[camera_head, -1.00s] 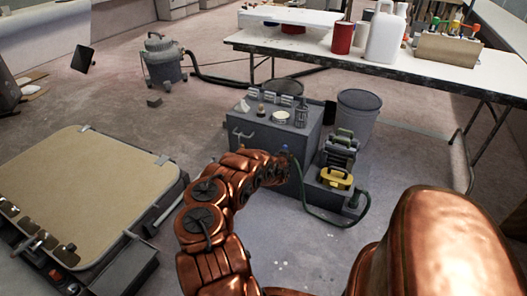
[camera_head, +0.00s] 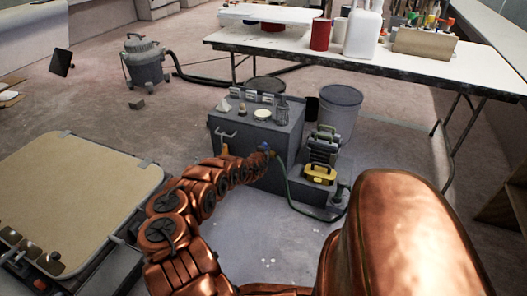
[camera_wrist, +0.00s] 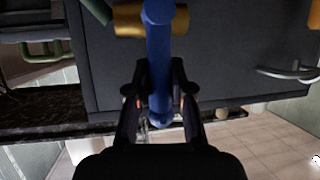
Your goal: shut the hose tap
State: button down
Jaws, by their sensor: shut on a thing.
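The hose tap shows in the wrist view as a brass-coloured body (camera_wrist: 128,20) with a long blue lever (camera_wrist: 159,65) on the front of a dark grey cabinet. The lever runs down the picture between my fingers. My gripper (camera_wrist: 160,100) is shut on the blue lever near its lower end. In the head view my gripper (camera_head: 264,158) is at the front of the grey cabinet (camera_head: 250,178), and only a small blue bit of the tap shows there. A green hose (camera_head: 290,197) loops from beside the tap to the right; its end also shows in the wrist view (camera_wrist: 97,10).
Small items stand on the cabinet top. A long white table (camera_head: 400,58) is behind. A beige-topped bench (camera_head: 75,195) is at left.

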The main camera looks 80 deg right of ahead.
jog(key=c, duration=1)
grip_release()
